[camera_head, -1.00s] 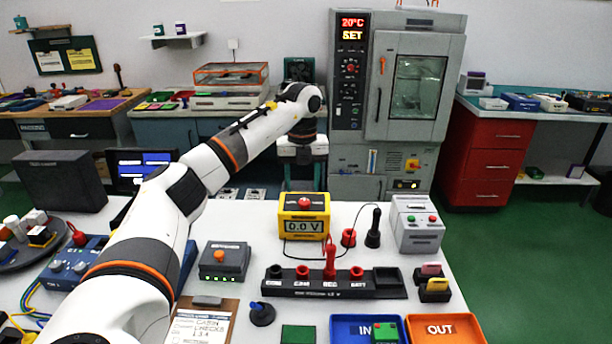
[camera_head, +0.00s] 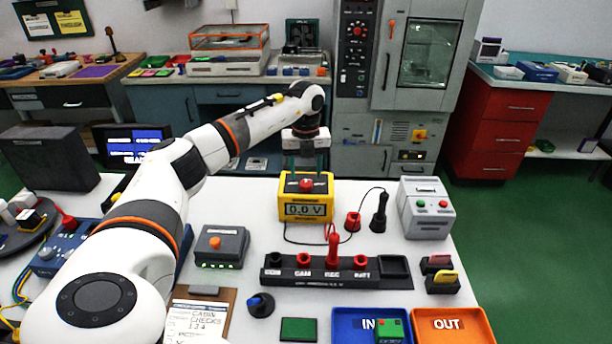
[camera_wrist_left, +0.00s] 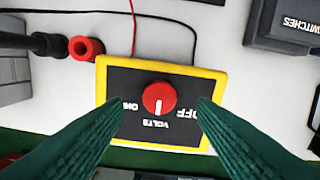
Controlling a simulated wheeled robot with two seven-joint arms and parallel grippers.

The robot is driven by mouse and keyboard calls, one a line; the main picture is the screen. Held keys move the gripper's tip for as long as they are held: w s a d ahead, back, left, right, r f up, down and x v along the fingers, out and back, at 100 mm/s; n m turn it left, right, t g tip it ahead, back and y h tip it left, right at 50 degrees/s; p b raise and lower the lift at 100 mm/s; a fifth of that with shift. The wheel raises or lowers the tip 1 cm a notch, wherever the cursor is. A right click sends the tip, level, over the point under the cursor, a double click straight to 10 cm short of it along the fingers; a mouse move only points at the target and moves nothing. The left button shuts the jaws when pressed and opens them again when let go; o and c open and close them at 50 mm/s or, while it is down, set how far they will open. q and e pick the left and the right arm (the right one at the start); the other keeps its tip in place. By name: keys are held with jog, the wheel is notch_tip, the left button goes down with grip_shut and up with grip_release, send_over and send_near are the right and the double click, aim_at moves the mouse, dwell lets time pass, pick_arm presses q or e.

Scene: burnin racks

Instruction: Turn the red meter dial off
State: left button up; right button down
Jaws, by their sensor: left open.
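The yellow meter (camera_head: 306,213) stands on the white table, and its display reads 0.0 V. Its red dial (camera_head: 306,184) sits on the dark top face. In the left wrist view the red dial (camera_wrist_left: 159,98) has a white mark pointing at VOLTS, with OFF to the right and another label to the left. My left gripper (camera_head: 305,168) is above the meter, pointing down. In the left wrist view its green fingers (camera_wrist_left: 161,103) are open, one on each side of the dial, with gaps between. My right gripper is not in view.
A black socket strip (camera_head: 335,280) with a red plug lies in front of the meter. Red and black leads run beside it to a red socket (camera_head: 353,221) and a black probe (camera_head: 379,213). A grey switch box (camera_head: 221,246) is left, a grey button box (camera_head: 426,207) right.

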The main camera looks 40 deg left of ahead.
aim_at(306, 183)
pick_arm(q)
jog(key=shift+f, duration=1.65)
jog(key=c, duration=1)
jog(key=shift+o, duration=0.2)
